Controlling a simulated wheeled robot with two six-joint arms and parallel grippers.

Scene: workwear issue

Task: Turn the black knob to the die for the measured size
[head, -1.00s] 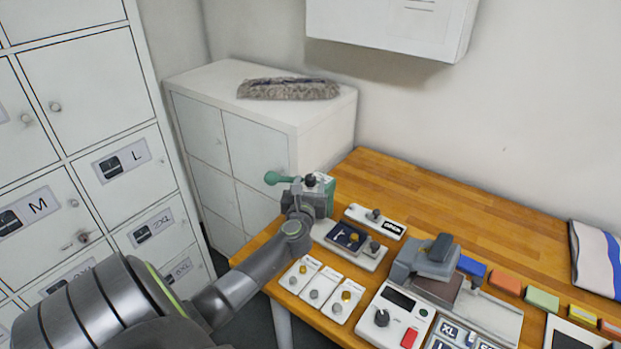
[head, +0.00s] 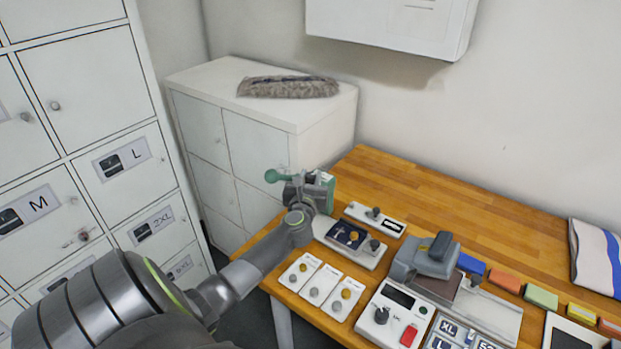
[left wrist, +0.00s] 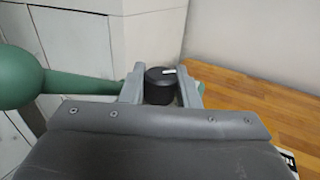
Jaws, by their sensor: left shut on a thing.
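The green press (head: 327,194) stands at the far left corner of the wooden table, with a green ball-ended lever (head: 271,176) sticking out to its left; the lever's ball also shows large in the left wrist view (left wrist: 18,78). My left gripper (head: 309,181) is at the top of the press. In the left wrist view, its two fingers (left wrist: 161,88) are shut on the black knob (left wrist: 160,92), one on each side. A short white mark shows on the knob's top edge. My gripper hides the knob and much of the press in the head view.
Close by on the table (head: 430,190) are a panel with a dark blue plate (head: 345,236), a small white box (head: 376,218) and several white knob cards (head: 315,285). A grey device (head: 425,258) stands further right. A white cabinet (head: 270,115) is behind; lockers (head: 85,85) are left.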

